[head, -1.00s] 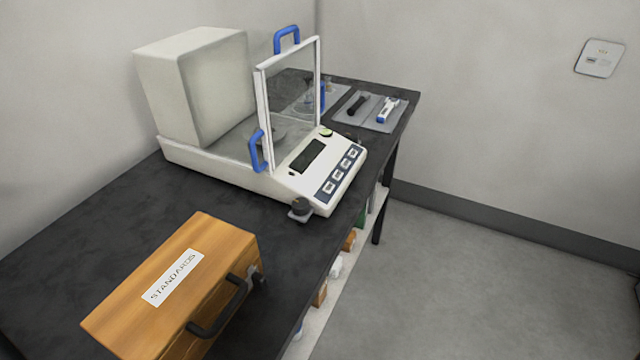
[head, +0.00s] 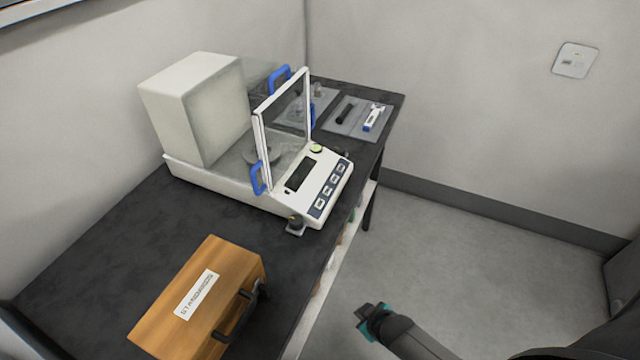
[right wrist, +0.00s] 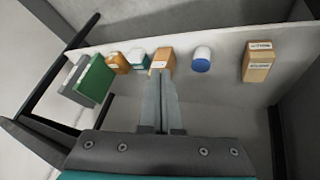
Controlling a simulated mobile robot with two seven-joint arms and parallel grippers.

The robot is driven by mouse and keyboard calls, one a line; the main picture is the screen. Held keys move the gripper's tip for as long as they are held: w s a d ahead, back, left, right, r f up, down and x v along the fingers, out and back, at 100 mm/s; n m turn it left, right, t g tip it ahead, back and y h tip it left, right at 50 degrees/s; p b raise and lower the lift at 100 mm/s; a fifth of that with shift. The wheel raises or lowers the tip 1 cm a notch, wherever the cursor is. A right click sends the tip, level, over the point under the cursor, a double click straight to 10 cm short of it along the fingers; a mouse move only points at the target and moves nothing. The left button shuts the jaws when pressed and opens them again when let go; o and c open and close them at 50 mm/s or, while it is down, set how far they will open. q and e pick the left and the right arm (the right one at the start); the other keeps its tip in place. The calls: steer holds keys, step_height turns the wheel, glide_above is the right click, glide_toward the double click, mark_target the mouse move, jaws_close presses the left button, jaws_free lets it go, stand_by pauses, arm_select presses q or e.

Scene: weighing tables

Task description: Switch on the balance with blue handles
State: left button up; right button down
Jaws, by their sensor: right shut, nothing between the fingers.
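The balance with blue handles (head: 225,188) stands on the black table, its white front panel facing right. Its display (head: 299,175) is dark. A row of several buttons (head: 330,185) lies beside the display, and a round greenish spot (head: 316,148) sits at the panel's upper corner. Blue handles (head: 258,178) show on its glass draft shield. My right gripper (head: 365,312) is shut and empty, low over the floor to the right of the table. In the right wrist view its closed fingers (right wrist: 163,100) point toward the lower shelf. My left gripper is not in view.
A wooden case labelled STANDARDS (head: 205,305) lies on the table's near part. A grey mat (head: 352,130) with small tools lies behind the balance. Floor at right is clear.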

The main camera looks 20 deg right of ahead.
steer(key=w+r+n+t+p, duration=0.1)
steer(key=w+r+p, duration=0.3)
steer(key=r, duration=0.5)
steer(key=w+r+t+p, duration=0.25)
steer(key=w+r, duration=0.35)
steer(key=r, duration=0.4)
step_height(320, 180, up, 15)
steer(key=n+t+y+p, duration=0.1)
steer(key=n+t+p, duration=0.1)
steer(key=p, duration=0.4)
glide_above(320, 204)
steer(key=s+d, duration=0.3)
steer(key=s, duration=0.1)
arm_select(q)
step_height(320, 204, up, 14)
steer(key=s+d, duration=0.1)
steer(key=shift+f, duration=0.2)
arm_select(e)
steer(key=shift+w+a+g, duration=0.1)
steer(key=shift+g, duration=0.15)
arm_select(q)
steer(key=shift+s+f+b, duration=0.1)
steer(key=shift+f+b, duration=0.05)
steer(key=shift+b, duration=0.15)
arm_select(e)
steer(key=shift+f, duration=0.15)
